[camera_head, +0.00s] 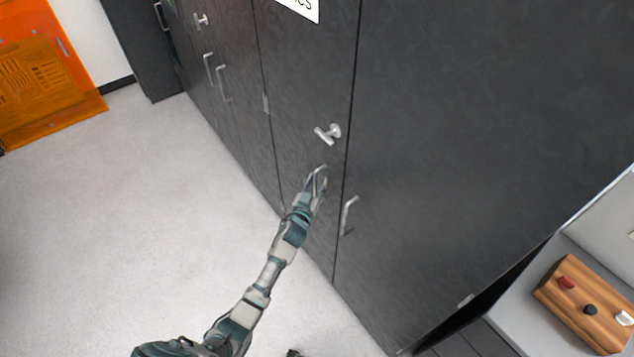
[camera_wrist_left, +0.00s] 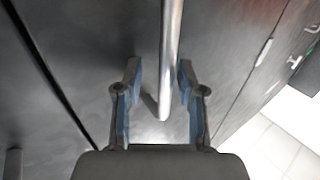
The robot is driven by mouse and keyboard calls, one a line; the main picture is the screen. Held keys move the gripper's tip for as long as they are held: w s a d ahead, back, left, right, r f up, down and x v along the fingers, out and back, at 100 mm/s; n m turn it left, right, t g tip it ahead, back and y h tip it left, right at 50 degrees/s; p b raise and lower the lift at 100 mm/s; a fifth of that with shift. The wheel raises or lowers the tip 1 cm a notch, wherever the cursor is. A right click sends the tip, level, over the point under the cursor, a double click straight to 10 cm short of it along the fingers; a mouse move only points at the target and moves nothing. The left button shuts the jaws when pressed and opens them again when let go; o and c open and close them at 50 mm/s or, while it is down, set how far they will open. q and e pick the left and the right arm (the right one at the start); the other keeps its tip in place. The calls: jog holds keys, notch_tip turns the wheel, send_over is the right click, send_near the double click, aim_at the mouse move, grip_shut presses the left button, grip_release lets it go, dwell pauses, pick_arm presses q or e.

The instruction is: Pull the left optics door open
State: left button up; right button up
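The left optics door (camera_head: 305,75) is a tall dark panel and looks closed, flush with its neighbours. A white label (camera_head: 303,8) at its top is cut off by the frame. Its metal bar handle (camera_head: 321,169) is partly hidden by my left gripper (camera_head: 315,183), which reaches it from below. In the left wrist view the handle (camera_wrist_left: 170,50) runs between the two spread fingers of my left gripper (camera_wrist_left: 160,85). A gap shows on each side of the bar, so the fingers are open around it and not clamped. My right gripper is not in view.
A silver T-shaped latch (camera_head: 328,133) sits above the handle. The right door (camera_head: 470,130) has its own bar handle (camera_head: 348,215) close by. A wooden block (camera_head: 585,305) with coloured knobs lies at lower right. The pale floor (camera_head: 130,220) on the left is clear.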

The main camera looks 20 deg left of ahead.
pick_arm(q)
jog(key=shift+a, duration=0.25)
grip_shut()
jog(key=shift+a, duration=0.1)
jog(key=shift+s, duration=0.1)
